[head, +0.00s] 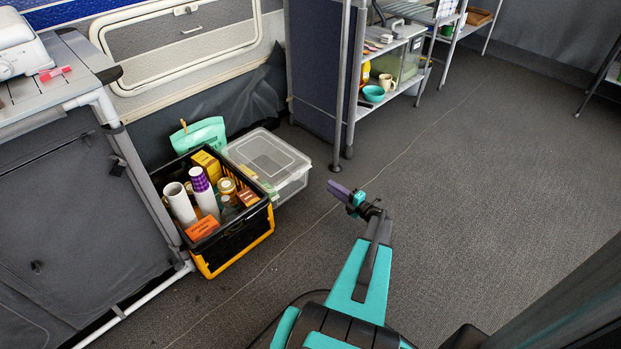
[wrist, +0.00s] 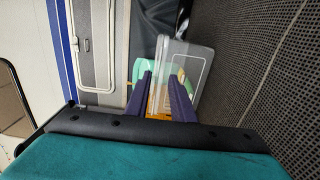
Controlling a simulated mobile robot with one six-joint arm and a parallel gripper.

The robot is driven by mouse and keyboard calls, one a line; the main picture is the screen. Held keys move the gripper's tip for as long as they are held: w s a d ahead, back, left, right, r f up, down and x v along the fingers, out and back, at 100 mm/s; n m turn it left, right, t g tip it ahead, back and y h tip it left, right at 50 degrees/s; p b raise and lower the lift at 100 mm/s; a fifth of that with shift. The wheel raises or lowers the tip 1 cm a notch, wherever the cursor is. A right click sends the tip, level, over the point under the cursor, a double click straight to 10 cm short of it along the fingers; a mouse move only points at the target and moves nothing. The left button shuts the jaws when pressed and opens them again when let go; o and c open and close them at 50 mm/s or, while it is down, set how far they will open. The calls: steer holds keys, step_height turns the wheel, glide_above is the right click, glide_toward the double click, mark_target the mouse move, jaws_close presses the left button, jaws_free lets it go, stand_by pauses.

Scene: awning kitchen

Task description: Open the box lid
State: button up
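A clear plastic box (head: 283,182) stands on the carpet, with its pale translucent lid (head: 262,152) lying flat on top and looking closed. The lid also shows in the wrist view (wrist: 185,58), beyond and between my purple fingers. My gripper (head: 334,187) is in the air to the right of the box in the head view, touching nothing. In the wrist view my gripper (wrist: 161,77) has its two fingers apart with nothing held between them. The contents of the box are hard to make out.
A black and yellow crate (head: 240,240) full of tubes, jars and cartons stands close against the box's left side. A green bag (head: 203,133) is behind the crate. A shelf unit (head: 395,85) stands behind right. Carpet to the right is clear.

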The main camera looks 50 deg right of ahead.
stand_by(0.4)
steer(key=w+b, duration=0.4)
steer(key=w, duration=0.9)
steer(key=shift+w+d, duration=0.35)
steer(key=shift+d, duration=0.1)
jaws_close()
stand_by(1.0)
